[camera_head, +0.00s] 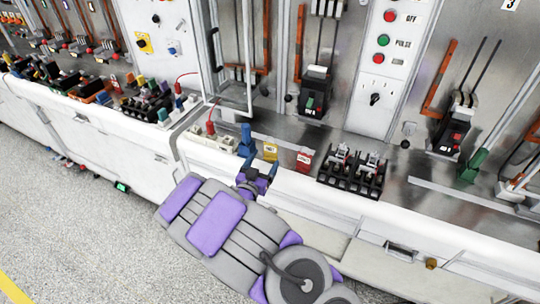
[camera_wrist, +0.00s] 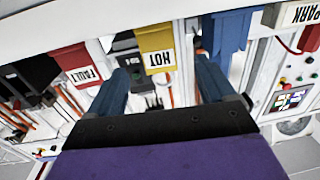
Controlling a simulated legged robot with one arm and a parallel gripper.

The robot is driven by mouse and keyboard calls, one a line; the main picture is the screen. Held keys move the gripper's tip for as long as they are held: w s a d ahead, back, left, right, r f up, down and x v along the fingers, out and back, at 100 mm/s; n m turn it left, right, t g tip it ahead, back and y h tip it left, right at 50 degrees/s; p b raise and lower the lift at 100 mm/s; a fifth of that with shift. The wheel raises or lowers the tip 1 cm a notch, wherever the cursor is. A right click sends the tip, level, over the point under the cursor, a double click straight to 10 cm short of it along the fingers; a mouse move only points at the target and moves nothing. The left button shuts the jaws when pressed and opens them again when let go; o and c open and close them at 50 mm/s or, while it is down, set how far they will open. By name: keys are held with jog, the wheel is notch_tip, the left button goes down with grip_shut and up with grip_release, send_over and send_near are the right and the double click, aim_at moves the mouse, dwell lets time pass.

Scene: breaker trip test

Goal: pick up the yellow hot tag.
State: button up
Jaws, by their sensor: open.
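The yellow hot tag (camera_head: 270,152) stands at the front of the steel bench, between a blue object and the red fault tag. In the wrist view, the hot tag (camera_wrist: 156,42) appears upside down, between my two blue fingers but toward their tips. My gripper (camera_head: 261,171) is open and just in front of the hot tag, on its near side. In the wrist view my gripper (camera_wrist: 161,68) has one finger on either side of the tag, with nothing visibly clamped. Whether a finger touches the tag cannot be told.
The red fault tag (camera_head: 304,160) stands close to the right. The blue object (camera_head: 246,140) is close to the left. A black twin-breaker block (camera_head: 353,172) sits further right. A red-handled white piece (camera_head: 211,134) lies left. Panels with switches rise behind.

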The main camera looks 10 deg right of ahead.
aim_at(270, 150)
jog(key=shift+b+x, duration=0.4)
jog(key=shift+x, duration=1.6)
jog(key=shift+b+x, duration=0.9)
jog(key=shift+x, duration=1.75)
jog(key=shift+s+d, duration=0.1)
jog(key=shift+c, duration=0.4)
jog(key=c, duration=1)
jog(key=shift+o, duration=0.2)
jog(key=shift+r, duration=0.1)
